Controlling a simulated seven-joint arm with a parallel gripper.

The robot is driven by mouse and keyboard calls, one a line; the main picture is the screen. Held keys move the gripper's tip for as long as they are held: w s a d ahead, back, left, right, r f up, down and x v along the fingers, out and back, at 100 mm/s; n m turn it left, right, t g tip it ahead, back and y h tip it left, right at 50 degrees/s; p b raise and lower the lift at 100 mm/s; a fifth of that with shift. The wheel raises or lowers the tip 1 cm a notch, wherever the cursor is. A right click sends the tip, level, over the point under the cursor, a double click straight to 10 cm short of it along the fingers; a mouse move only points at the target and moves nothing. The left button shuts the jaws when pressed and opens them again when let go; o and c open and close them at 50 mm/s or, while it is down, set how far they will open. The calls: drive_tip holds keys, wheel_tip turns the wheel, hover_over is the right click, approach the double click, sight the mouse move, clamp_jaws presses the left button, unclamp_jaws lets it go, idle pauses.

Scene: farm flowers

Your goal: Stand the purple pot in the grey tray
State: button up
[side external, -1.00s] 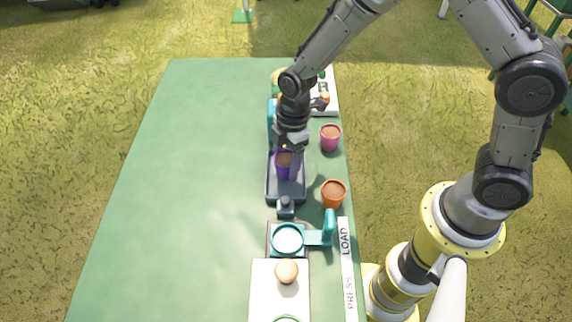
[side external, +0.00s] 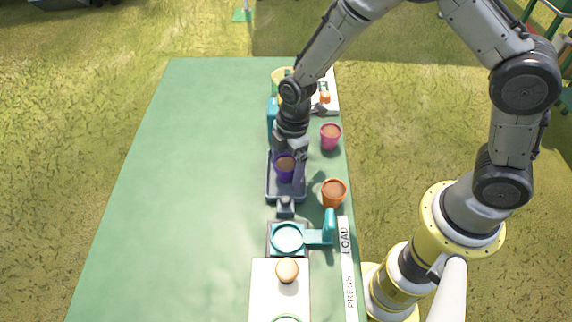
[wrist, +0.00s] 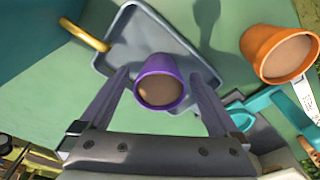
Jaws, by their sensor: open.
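The purple pot (side external: 286,170), filled with brown soil, stands upright in the grey tray (side external: 270,193). In the wrist view the pot (wrist: 160,92) is at the middle, with the tray (wrist: 130,30) beneath and beyond it. My gripper (side external: 300,165) is at the pot; in the wrist view its two fingers (wrist: 163,85) are spread on either side of the pot, with a visible gap to it. It is open and holds nothing. The pot's base is hidden.
An orange pot (side external: 334,192) and a pink pot (side external: 330,136) stand right of the tray on the green table (side external: 190,190). A teal ring press (side external: 288,238) is in front of the tray. The table's left side is clear.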

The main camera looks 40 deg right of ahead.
wheel_tip(320, 180, up, 12)
drive_tip(key=d, duration=0.1)
drive_tip(key=shift+s+d+r, duration=0.15)
drive_tip(key=shift+d, duration=0.05)
wheel_tip(320, 180, up, 6)
drive_tip(key=m+t, duration=0.1)
drive_tip(key=m, duration=0.2)
hover_over(291, 163)
drive_tip(key=s+d, duration=0.3)
drive_tip(key=s+d+r+m+t, duration=0.1)
drive_tip(key=s+d+r+m, duration=0.1)
drive_tip(key=s+d+m, duration=0.1)
drive_tip(key=s+d+r+m+t+h, duration=0.1)
drive_tip(key=s+d+r+m+t, duration=0.1)
drive_tip(key=s+m, duration=0.3)
drive_tip(key=s+d+r+m+t, duration=0.1)
drive_tip(key=s+d+r+m, duration=0.3)
drive_tip(key=s, duration=0.5)
drive_tip(key=shift+d+m, duration=0.35)
drive_tip(key=shift+m, duration=0.15)
drive_tip(key=shift+s, duration=0.1)
